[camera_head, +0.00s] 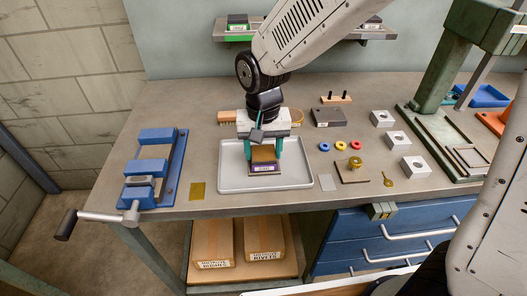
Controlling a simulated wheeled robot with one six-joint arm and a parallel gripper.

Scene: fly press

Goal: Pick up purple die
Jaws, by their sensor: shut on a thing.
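The purple die (265,168) is a small block with a tan top face and a purple front edge bearing a white label. It is at the middle of the light grey tray (228,183) on the workbench. My gripper (264,155) points down over the tray, its teal fingers on the left and right sides of the die. It is shut on the die. Whether the die touches the tray floor or is slightly raised, I cannot tell.
A blue vise (158,165) stands left of the tray. Coloured rings (340,146) and grey blocks (414,166) lie to the right. A green press (435,75) stands at the far right. A shelf (232,36) hangs behind my arm.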

